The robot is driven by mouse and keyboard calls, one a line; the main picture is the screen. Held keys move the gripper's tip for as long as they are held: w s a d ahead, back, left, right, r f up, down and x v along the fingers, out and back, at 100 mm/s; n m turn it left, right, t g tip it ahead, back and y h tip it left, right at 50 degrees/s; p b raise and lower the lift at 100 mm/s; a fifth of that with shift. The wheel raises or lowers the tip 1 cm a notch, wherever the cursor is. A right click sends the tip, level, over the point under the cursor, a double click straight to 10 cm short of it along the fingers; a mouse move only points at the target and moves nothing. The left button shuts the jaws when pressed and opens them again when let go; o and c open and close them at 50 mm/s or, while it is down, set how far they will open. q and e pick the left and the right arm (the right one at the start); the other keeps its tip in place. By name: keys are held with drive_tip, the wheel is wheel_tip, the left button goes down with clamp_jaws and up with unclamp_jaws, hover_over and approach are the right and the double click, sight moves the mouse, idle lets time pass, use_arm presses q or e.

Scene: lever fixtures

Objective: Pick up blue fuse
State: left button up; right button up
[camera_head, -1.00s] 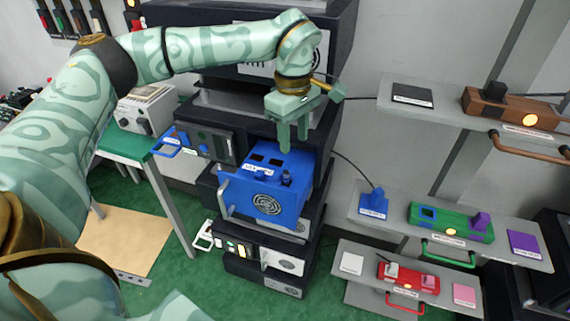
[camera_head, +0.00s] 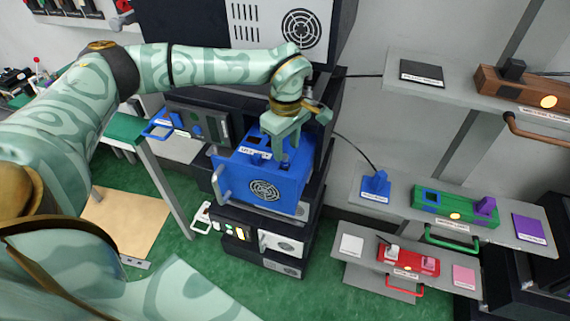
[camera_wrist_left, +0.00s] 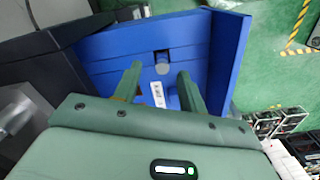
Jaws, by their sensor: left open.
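A blue box (camera_head: 268,180) with a round vent on its front and dark slots in its top sits in the dark rack. It also shows in the wrist view (camera_wrist_left: 115,50). My left gripper (camera_head: 281,152) points down at the top of this box. In the wrist view its two fingers (camera_wrist_left: 160,72) are apart, with a dark slot and a small greyish piece near the gap. The small blue fuse on the box top is hidden behind the fingers in the head view. My right gripper is not in view.
A green block (camera_head: 455,206) with a purple piece stands on the middle right shelf, and a red block (camera_head: 408,258) below it. A brown block (camera_head: 525,88) is on the upper shelf. A green-topped table (camera_head: 125,128) stands at left.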

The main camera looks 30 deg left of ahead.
sight(285, 156)
use_arm(q)
wheel_tip(285, 156, down, 4)
drive_tip(key=shift+s+a+f, duration=0.1)
drive_tip(key=shift+s, duration=0.05)
clamp_jaws()
drive_tip(key=shift+r, duration=0.2)
